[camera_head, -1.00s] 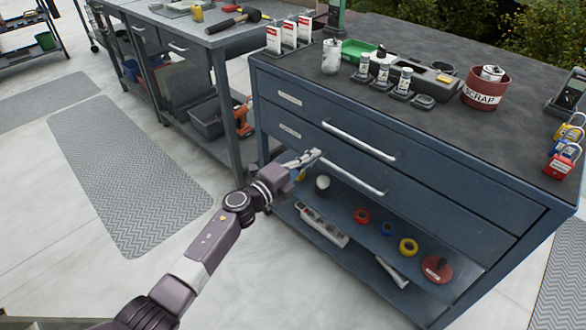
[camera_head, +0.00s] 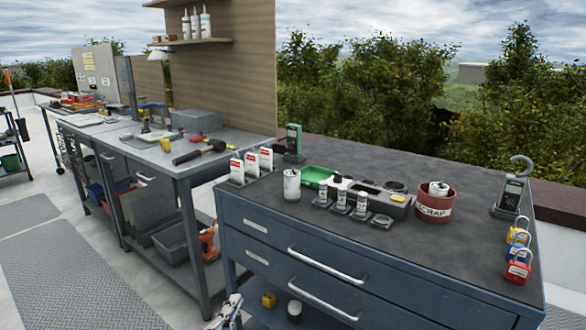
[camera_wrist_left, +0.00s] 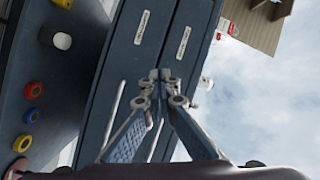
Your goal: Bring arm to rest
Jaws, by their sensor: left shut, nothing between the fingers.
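My left gripper (camera_head: 226,312) shows only in part at the bottom edge of the head view, in front of the blue drawer cabinet (camera_head: 345,262). In the left wrist view my left gripper (camera_wrist_left: 158,76) has its fingertips together with nothing between them. The cabinet's labelled drawer fronts (camera_wrist_left: 130,60) fill much of that view behind the fingers. Both drawers look closed. The rest of the left arm is below the head view. My right gripper is in neither view.
The cabinet top holds a red scrap bin (camera_head: 435,206), a green tray (camera_head: 318,176), a spray can (camera_head: 291,185) and padlocks (camera_head: 518,262). A grey workbench (camera_head: 150,155) stands to the left. The open shelf below the drawers holds a red roll (camera_wrist_left: 33,90). A floor mat (camera_head: 70,280) lies clear at left.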

